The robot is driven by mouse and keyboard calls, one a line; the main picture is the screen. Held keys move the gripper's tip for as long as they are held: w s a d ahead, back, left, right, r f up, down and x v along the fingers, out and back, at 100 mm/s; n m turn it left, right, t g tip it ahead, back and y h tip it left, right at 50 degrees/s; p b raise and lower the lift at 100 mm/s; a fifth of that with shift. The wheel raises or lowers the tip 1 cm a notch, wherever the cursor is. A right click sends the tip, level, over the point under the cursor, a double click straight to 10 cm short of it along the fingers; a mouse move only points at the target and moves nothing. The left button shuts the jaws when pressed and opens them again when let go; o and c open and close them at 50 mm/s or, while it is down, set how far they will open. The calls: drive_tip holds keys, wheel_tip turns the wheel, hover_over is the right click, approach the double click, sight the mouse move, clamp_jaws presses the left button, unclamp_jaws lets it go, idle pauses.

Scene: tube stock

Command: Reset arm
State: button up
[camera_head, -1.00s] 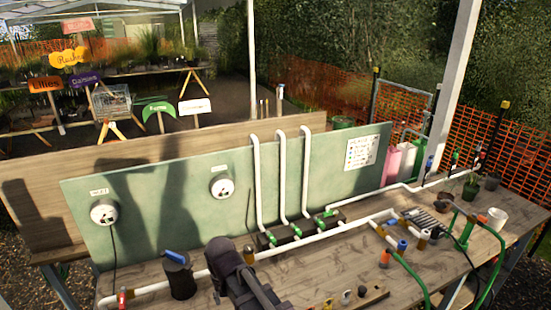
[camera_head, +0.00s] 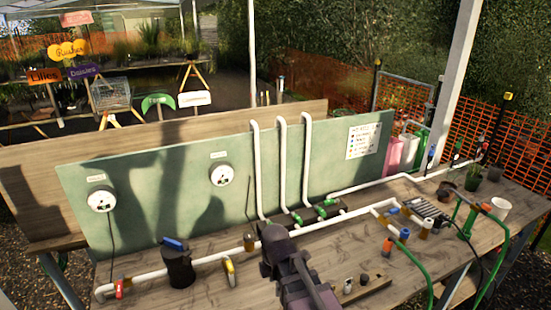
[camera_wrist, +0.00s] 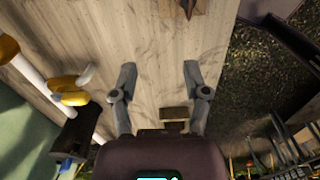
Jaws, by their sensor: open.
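My gripper (camera_wrist: 159,72) shows in the wrist view with its two grey fingers spread apart and nothing between them. It is above the wooden bench (camera_wrist: 130,25), clear of the items there. In the head view my dark arm (camera_head: 296,272) rises at the bottom centre over the bench, and the fingertips cannot be made out there. In the wrist view a white pipe with a yellow fitting (camera_wrist: 72,90) lies left of the fingers.
A white pipe run (camera_head: 345,229) with coloured valves crosses the bench. A black canister (camera_head: 179,268) stands left of my arm, and a yellow-handled item (camera_head: 229,271) lies nearer it. A green panel (camera_head: 150,200) stands behind. A white cup (camera_head: 500,209) is at the right.

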drive_tip(key=d+f+m+b, duration=0.2)
drive_tip(key=d+m, duration=0.6)
drive_tip(key=m, duration=0.3)
drive_tip(key=s+d+f+m+b, duration=0.1)
drive_tip(key=d+f+m+b, duration=0.2)
drive_tip(key=d+m, duration=0.6)
drive_tip(key=shift+s+f+m, duration=0.2)
drive_tip(key=shift+m, duration=0.9)
